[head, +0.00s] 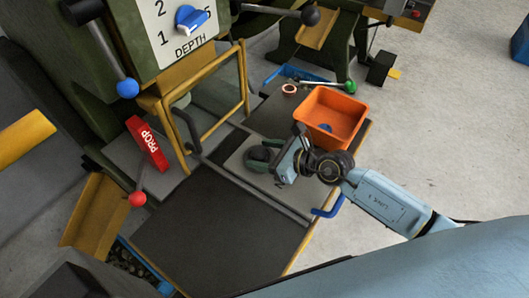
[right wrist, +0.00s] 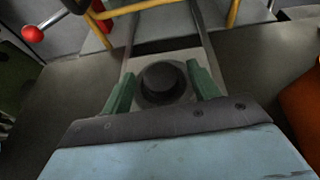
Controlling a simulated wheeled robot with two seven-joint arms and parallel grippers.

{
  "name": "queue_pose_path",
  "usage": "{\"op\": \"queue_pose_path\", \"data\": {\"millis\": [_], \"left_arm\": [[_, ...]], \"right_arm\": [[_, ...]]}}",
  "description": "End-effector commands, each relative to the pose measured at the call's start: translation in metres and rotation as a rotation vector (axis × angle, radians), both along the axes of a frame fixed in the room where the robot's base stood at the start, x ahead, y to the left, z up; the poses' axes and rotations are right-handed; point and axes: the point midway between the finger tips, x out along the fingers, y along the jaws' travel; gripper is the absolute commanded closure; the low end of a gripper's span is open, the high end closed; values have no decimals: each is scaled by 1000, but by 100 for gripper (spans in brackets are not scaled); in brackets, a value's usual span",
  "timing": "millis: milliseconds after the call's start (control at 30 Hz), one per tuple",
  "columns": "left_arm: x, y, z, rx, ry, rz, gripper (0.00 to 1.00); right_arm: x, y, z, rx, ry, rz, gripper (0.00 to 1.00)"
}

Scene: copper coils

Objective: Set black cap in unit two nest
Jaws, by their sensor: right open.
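My right gripper (head: 263,154) is over the light grey plate (head: 236,162) on the dark bench, which carries a partly hidden marking. Its green fingers are open, one on each side of a round black piece, which looks like the black cap (right wrist: 162,80). The piece sits upright on the plate (right wrist: 133,66), inside a dark round rim. A gap shows between it and the fingers in the right wrist view. How deep it sits cannot be told. My left gripper is not in view.
An orange bin (head: 348,105) with a small blue thing inside stands right of the plate. A copper ring (head: 289,89) lies behind. The front bench mat (head: 215,235) is clear.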

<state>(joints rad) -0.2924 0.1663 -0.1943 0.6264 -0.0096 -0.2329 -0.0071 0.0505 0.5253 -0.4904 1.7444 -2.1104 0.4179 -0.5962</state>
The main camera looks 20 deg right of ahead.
Motion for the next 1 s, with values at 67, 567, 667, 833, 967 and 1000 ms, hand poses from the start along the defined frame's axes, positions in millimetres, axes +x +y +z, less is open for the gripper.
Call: {"op": "queue_pose_path", "data": {"millis": [67,567,667,833,967,1000], "left_arm": [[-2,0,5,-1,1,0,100],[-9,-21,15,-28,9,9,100],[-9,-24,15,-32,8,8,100],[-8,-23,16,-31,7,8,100],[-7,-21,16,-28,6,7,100],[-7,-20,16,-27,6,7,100]], "right_arm": [[0,0,7,1,-1,0,40],[-69,-62,43,-5,2,1,40],[-76,-70,47,-3,2,0,40],[-82,-75,51,-1,-1,0,40],[-82,-75,52,0,-2,-1,40],[-82,-75,52,0,-2,-1,40]]}}
